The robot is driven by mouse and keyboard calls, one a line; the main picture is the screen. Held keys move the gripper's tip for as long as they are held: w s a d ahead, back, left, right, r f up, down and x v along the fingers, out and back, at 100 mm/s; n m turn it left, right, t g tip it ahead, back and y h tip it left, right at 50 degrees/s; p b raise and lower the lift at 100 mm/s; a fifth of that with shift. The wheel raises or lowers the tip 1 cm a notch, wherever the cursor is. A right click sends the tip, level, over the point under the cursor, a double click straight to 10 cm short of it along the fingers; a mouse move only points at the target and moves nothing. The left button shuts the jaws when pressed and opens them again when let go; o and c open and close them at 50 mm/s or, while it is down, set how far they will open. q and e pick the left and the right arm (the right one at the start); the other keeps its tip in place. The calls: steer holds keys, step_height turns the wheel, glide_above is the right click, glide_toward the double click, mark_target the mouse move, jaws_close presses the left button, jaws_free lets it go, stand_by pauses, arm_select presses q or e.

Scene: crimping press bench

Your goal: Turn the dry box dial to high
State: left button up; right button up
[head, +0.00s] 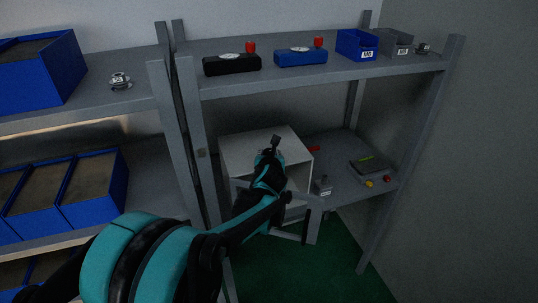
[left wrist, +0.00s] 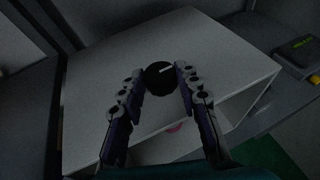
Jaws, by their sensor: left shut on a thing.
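The dry box (head: 245,147) is a pale box with an open front on the lower shelf; its top also fills the middle of the left wrist view (left wrist: 215,55). The dial is a round black knob (left wrist: 159,82) with a white pointer line, on the box top. The line points to the upper right in the left wrist view. My left gripper (left wrist: 158,72) is shut on the dial, one finger at each side. In the head view the left gripper (head: 271,153) is over the box top and hides most of the dial. No scale marks are readable. My right gripper is not in view.
A grey device with a yellow strip (head: 372,164) lies right of the box, near yellow and red buttons. A red piece (head: 314,149) is beside the box. Rack posts (head: 197,140) stand close on the left. Bins and gauges with red knobs are on the upper shelf (head: 310,75).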

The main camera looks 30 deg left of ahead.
arm_select(q)
steer(key=shift+d+n, duration=0.1)
steer(key=shift+n, duration=0.2)
steer(key=n+g+y, duration=0.1)
steer(key=n+y, duration=0.1)
steer(key=n+g+y, duration=0.1)
steer(key=shift+w+d+g, duration=0.25)
steer(key=shift+w+g, duration=0.05)
steer(key=n+g+y, duration=0.2)
steer(key=n+g, duration=0.1)
steer(key=n+g+y, duration=0.1)
steer(key=shift+w+d+n+g+p, duration=0.15)
steer(key=shift+w+n+g+p, duration=0.15)
steer(key=shift+w+n+g, duration=0.1)
steer(key=n+g, duration=0.1)
steer(key=g, duration=0.1)
steer(key=n+g+p, duration=0.1)
steer(key=n+g, duration=0.1)
steer(key=shift+w+n, duration=0.2)
steer(key=shift+n, duration=0.1)
steer(key=shift+w+n+g+p, duration=0.15)
steer(key=shift+n+g+p, duration=0.3)
steer(key=shift+n+g, duration=0.6)
steer(key=shift+w+n+g+p, duration=0.1)
steer(key=shift+n+g+p, duration=0.3)
steer(key=shift+n+g, duration=0.65)
steer(key=shift+f+g, duration=0.1)
steer(key=shift+g, duration=0.2)
steer(key=o, duration=1.1)
